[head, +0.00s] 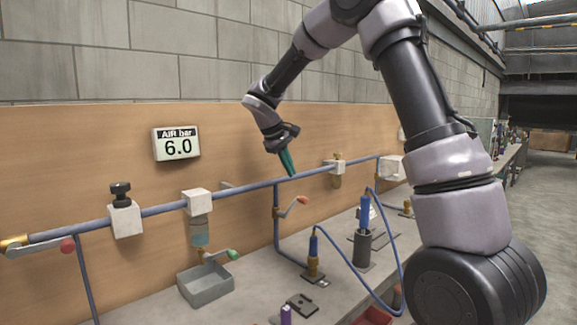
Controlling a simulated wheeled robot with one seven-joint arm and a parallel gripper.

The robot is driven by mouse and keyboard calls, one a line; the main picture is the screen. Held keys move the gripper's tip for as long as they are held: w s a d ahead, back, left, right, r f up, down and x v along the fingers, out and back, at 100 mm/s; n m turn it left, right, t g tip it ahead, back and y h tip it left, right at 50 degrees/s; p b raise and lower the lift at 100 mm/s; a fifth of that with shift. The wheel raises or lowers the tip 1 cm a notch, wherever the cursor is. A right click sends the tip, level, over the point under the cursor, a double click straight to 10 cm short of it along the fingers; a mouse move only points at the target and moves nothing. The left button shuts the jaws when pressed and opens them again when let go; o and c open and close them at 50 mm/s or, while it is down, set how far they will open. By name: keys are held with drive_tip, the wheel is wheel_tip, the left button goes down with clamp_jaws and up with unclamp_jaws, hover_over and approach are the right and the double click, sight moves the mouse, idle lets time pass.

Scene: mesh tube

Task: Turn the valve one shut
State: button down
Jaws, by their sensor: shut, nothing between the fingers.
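A blue pipe (240,188) runs along the wooden back panel and carries several valves. At the far left is a grey lever with a red knob (67,245), by a brass fitting. A brass valve with an orange-red knob (302,200) sits on a vertical drop pipe near the middle. A lever with a green knob (232,254) is under the filter bowl. No label shows which one is valve one. My gripper (290,172) has teal fingers, shut and empty, pointing down by the blue pipe, above the orange-red knob. Contact with the pipe cannot be told.
A gauge (177,144) on the panel reads AIR bar 6.0. A grey tray (205,283) stands below the filter. Blue hoses, brass fittings, a dark cylinder (363,248) and small parts crowd the bench. My arm hides part of the right side.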

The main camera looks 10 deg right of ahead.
sight(303, 198)
drive_tip(key=x, duration=0.9)
drive_tip(key=shift+d+f, duration=0.15)
drive_tip(key=shift+f, duration=0.15)
drive_tip(key=shift+w+d, duration=0.1)
drive_tip(key=shift+w+d+f, duration=0.4)
drive_tip(key=shift+d+f, duration=0.15)
drive_tip(key=shift+d, duration=0.15)
drive_tip(key=shift+w+d+f+g+y, duration=0.35)
drive_tip(key=shift+d+f+g+y, duration=0.05)
drive_tip(key=shift+d+y, duration=0.2)
drive_tip(key=shift+w+d+f+g+y, duration=0.2)
drive_tip(key=shift+d+f+g+y, duration=0.15)
drive_tip(key=shift+f+y, duration=0.25)
drive_tip(key=shift+w+d+f+g+y, duration=0.25)
drive_tip(key=shift+f+g+y, duration=0.25)
drive_tip(key=shift+f, duration=0.25)
drive_tip(key=shift+a, duration=0.1)
drive_tip(key=shift+s+a, duration=0.1)
